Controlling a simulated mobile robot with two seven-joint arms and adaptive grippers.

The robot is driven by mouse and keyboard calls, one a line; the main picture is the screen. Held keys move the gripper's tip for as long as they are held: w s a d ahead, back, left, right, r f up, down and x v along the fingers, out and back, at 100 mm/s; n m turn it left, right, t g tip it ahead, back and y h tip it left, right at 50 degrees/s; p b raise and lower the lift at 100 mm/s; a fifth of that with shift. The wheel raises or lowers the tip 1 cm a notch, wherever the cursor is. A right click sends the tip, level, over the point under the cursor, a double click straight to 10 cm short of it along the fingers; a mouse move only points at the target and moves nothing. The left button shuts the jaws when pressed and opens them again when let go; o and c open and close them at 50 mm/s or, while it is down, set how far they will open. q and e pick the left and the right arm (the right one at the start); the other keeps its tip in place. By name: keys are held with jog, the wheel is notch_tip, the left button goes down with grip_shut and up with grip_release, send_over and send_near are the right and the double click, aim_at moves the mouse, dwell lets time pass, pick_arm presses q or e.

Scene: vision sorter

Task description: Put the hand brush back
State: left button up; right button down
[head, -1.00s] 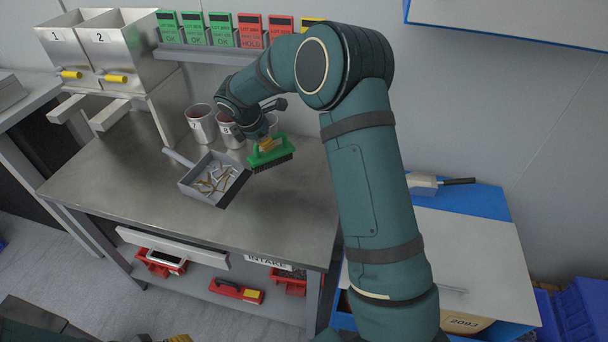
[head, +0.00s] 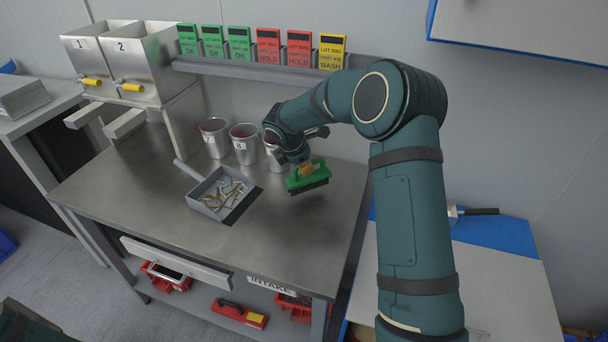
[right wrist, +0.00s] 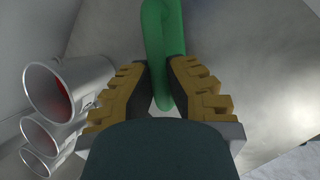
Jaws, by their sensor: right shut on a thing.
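The green hand brush (head: 308,177) with dark bristles is in my right gripper (head: 306,168), over the right part of the steel bench. The bristles face down; I cannot tell whether they touch the bench top. In the right wrist view the yellow fingers of my right gripper (right wrist: 158,85) are closed on the green handle (right wrist: 163,50). My left gripper is out of view; only a bit of my left arm shows at the bottom left corner of the head view.
A grey dustpan (head: 205,206) with several small scraps lies on the bench (head: 150,190) left of the brush. Metal cups (head: 244,146) stand at the back, close to my right gripper. Lot cards stand on a rail (head: 260,74) above. Bench front is clear.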

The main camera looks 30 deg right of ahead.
aim_at(304, 177)
notch_tip(304, 177, down, 3)
jog(key=shift+r, duration=0.1)
jog(key=c, duration=1.4)
grip_release()
jog(key=shift+f+b, duration=0.25)
jog(key=shift+b, duration=0.05)
jog(key=shift+c, duration=0.2)
jog(key=o, duration=0.3)
jog(key=shift+r, duration=0.1)
